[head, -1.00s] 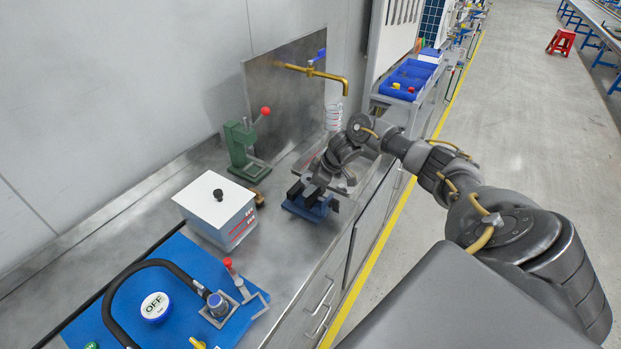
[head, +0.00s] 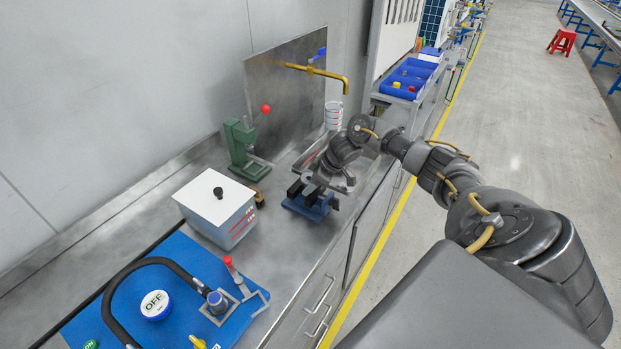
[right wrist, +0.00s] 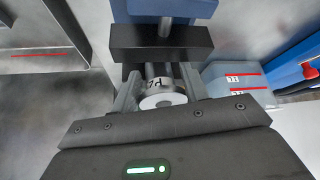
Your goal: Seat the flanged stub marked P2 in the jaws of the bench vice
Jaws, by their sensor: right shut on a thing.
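The flanged stub marked P2 (right wrist: 160,91) is a light metal round piece with a dark "P2" on its side, seen upside down in the right wrist view. My right gripper (head: 308,181) is shut on it, with a finger on either side. The bench vice (head: 309,209) has a blue body and dark jaws; my right gripper is right at its jaws. In the right wrist view the vice (right wrist: 160,10) shows just beyond the stub, with a dark jaw block. I cannot tell whether the stub touches the jaws. My left gripper is not in view.
A white-topped box (head: 215,198) with a black knob stands left of the vice. A green press (head: 241,148) with a red ball handle stands behind. A brass tap (head: 318,71) overhangs the bench. A blue mat (head: 185,320) with a black hose lies at the front left.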

